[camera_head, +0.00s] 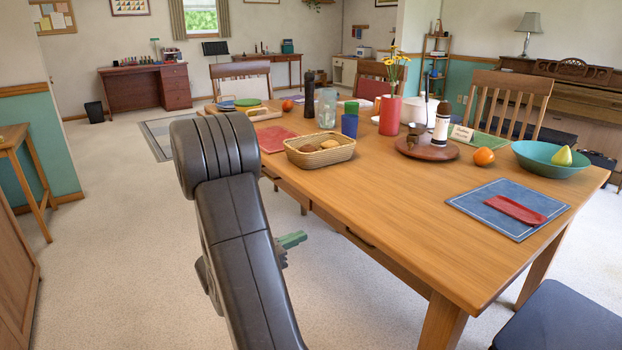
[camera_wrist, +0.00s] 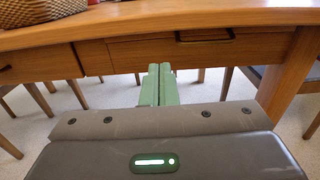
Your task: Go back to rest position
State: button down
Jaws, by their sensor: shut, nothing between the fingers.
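My arm rises in front of the dining table (camera_head: 420,230) in the head view. My gripper (camera_head: 300,238) has green fingers and shows partly behind the arm, beside the table's near long edge and below the top. In the wrist view my gripper (camera_wrist: 159,70) has its two green fingers together, with nothing between them. They point at the table's front, just under a drawer with a dark handle (camera_wrist: 205,38). I cannot tell whether they touch it.
On the table are a bread basket (camera_head: 320,151), a blue placemat (camera_head: 507,208) with a red napkin, a teal bowl (camera_head: 540,161) and several other items. A dark chair seat (camera_head: 562,318) is at the near right. Carpet (camera_head: 120,230) left of my arm is clear.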

jog(key=b+x, duration=0.2)
jog(key=x, duration=1.1)
jog(key=shift+d+b, duration=0.3)
jog(key=shift+w, duration=0.1)
